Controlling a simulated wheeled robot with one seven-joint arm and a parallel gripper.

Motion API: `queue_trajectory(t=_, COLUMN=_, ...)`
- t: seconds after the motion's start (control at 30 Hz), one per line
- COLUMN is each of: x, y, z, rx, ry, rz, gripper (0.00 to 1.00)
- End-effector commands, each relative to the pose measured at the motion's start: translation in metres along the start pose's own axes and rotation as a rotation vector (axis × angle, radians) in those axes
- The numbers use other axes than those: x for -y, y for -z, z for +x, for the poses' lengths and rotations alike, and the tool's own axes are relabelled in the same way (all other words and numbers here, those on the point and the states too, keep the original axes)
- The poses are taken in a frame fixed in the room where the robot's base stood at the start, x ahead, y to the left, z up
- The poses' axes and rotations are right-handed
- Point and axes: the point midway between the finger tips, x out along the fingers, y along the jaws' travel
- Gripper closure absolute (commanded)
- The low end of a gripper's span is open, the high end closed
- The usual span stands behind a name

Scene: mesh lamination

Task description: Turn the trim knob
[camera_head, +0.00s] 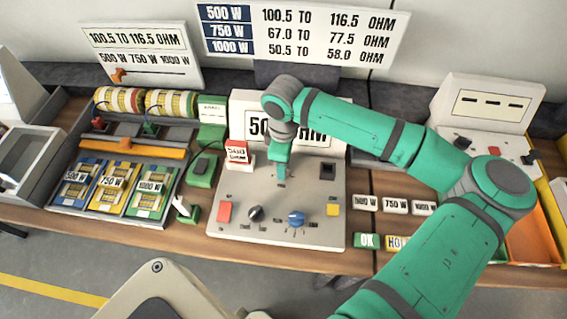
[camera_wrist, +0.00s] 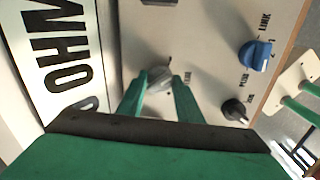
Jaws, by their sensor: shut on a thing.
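My gripper (camera_head: 281,176) reaches down to the upper middle of the light grey control panel (camera_head: 235,190). In the wrist view my gripper (camera_wrist: 160,88) has its two green fingers on either side of a round grey knob (camera_wrist: 158,102), shut on it. A small label beside this knob is too small to read; I take it as the trim knob. In the head view the fingers hide the knob. A blue knob (camera_head: 296,218) and a black knob (camera_head: 255,213) are on the front part of the panel, apart from the fingers. The display (camera_head: 315,138) ending in OHM is partly covered by my arm.
A red button (camera_head: 225,212) and a yellow button (camera_head: 333,210) flank the knobs. A black switch (camera_head: 327,172) is right of my gripper. A red-and-white block (camera_head: 238,153) stands close on the left. Coloured wattage cards (camera_head: 110,187) lie farther left; small label tiles (camera_head: 396,206) lie right.

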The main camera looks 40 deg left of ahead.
Motion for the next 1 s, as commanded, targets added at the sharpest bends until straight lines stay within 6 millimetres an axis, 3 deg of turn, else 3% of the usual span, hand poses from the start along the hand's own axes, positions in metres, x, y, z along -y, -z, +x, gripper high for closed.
queue_trajectory(t=0.33, x=-0.001, y=-0.003, z=0.001, rx=0.007, ry=0.0, rz=0.002, gripper=0.9)
queue_trajectory(t=0.37, x=-0.001, y=-0.003, z=0.001, rx=0.007, ry=0.0, rz=0.002, gripper=0.61)
queue_trajectory(t=0.4, x=-0.001, y=-0.002, z=0.001, rx=0.006, ry=0.0, rz=0.002, gripper=0.51)
queue_trajectory(t=0.43, x=-0.001, y=-0.002, z=0.001, rx=0.006, ry=0.0, rz=0.002, gripper=0.49)
queue_trajectory(t=0.77, x=0.0, y=-0.001, z=-0.002, rx=0.002, ry=0.0, rz=0.0, gripper=0.49)
queue_trajectory(t=1.0, x=-0.001, y=-0.001, z=-0.034, rx=0.002, ry=-0.003, rz=0.001, gripper=0.49)
